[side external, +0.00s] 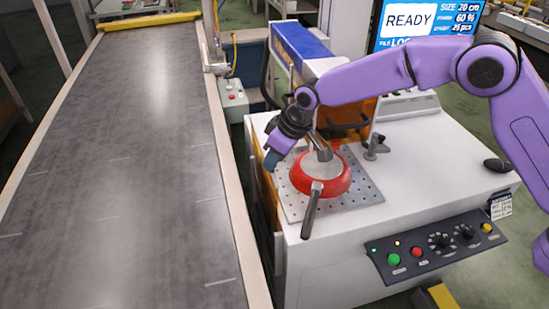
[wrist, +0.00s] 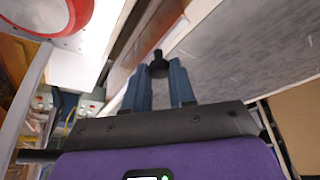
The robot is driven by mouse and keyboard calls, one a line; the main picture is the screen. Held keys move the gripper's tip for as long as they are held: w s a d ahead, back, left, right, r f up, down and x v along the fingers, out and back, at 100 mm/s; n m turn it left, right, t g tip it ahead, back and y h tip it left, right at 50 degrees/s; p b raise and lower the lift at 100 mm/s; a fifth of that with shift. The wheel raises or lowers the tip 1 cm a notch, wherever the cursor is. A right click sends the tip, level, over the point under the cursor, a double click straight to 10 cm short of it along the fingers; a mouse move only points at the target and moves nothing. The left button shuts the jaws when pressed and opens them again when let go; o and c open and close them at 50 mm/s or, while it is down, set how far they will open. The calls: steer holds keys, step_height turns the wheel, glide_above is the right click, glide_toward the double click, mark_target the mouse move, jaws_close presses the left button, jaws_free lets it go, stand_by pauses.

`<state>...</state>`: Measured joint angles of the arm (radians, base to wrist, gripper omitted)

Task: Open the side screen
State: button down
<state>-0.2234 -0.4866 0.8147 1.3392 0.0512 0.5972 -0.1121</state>
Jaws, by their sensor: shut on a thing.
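The side screen (side external: 264,198) is an orange see-through panel along the machine's conveyor-facing side, seen nearly edge-on. In the wrist view the side screen (wrist: 146,38) is a brownish strip running away beyond the fingers. My gripper (side external: 271,160) is at the table's left edge, over the top of the screen. In the wrist view my gripper (wrist: 159,68) has its blue fingers on either side of a black knob (wrist: 158,64), shut on it. How the knob joins the screen is hard to see.
A red pan (side external: 338,178) with a dark handle rests on a perforated plate (side external: 366,192), close to my gripper. A clamp (side external: 376,147) stands behind it. The grey conveyor (side external: 120,200) lies left, with a narrow gap between. A monitor (side external: 425,22) reads READY.

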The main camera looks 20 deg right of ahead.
steer(key=c, duration=0.9)
jaws_free()
steer(key=shift+c, duration=0.2)
steer(key=v, duration=1.7)
steer(key=shift+r, duration=0.2)
steer(key=shift+s+d, duration=0.1)
steer(key=shift+s, duration=0.05)
steer(key=s+d+f+n+g+h, duration=0.1)
steer(key=s+d+f, duration=0.3)
steer(key=s+d, duration=1)
steer(key=s+d+f+n+g+h, duration=0.1)
steer(key=s+d+f, duration=0.3)
steer(key=s+d, duration=1)
steer(key=s+n+g, duration=0.1)
steer(key=s, duration=0.3)
steer(key=shift+s+d+n+h, duration=0.3)
steer(key=shift+s+d+h, duration=0.1)
